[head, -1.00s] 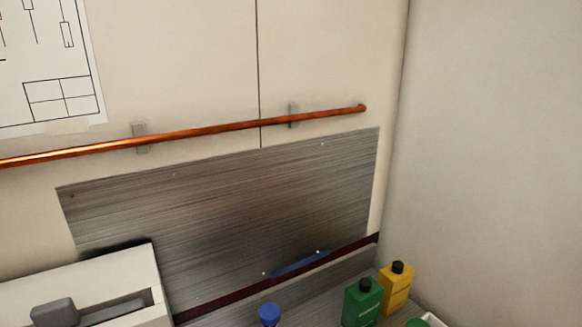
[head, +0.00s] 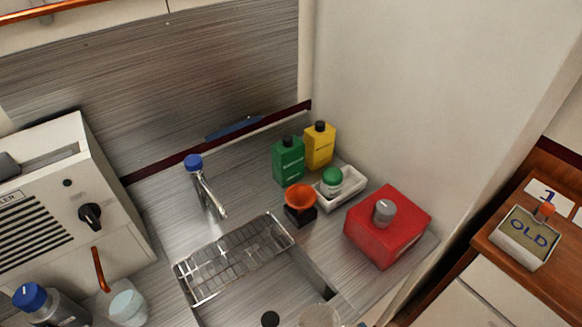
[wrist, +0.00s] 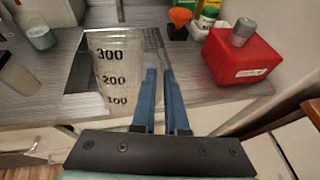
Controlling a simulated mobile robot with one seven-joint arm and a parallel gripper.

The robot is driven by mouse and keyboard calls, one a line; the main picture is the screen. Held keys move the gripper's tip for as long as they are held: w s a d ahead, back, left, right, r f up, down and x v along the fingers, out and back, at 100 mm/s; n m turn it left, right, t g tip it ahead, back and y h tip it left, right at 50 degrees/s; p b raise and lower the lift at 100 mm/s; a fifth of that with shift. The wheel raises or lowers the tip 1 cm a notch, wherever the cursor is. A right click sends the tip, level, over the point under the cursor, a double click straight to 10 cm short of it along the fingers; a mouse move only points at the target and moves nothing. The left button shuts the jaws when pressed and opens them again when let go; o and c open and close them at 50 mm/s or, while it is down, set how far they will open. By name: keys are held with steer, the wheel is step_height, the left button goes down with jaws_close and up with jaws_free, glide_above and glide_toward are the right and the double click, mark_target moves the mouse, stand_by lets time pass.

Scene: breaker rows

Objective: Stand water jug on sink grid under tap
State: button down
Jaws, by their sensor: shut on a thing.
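The water jug (wrist: 122,70) is clear, with black marks 300, 200 and 100. In the wrist view it looks upright, just left of the blue fingers of my gripper (wrist: 162,75). My gripper is shut on it; the exact grip spot is hard to see. In the head view only the jug's rim (head: 320,316) shows at the bottom edge, in front of the sink. The wire sink grid (head: 235,258) lies across the back of the sink and is bare. The tap (head: 207,195), chrome with a blue cap, stands behind the grid, its spout toward it.
Right of the grid stand an orange funnel (head: 300,200), a white tray (head: 345,192), green (head: 288,162) and yellow (head: 320,146) bottles and a red box (head: 388,228). At left are a beige machine (head: 75,190), a clear cup (head: 128,306) and a blue-capped bottle (head: 50,306).

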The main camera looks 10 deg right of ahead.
steer(key=w+a+f+m+h, duration=0.1)
steer(key=w+a+f, duration=0.3)
steer(key=a, duration=0.4)
steer(key=w+a+f+m+h, duration=0.1)
steer(key=w+a+f, duration=0.3)
steer(key=a, duration=0.4)
steer(key=shift+w+a+f, duration=0.2)
steer(key=shift+w+f, duration=0.1)
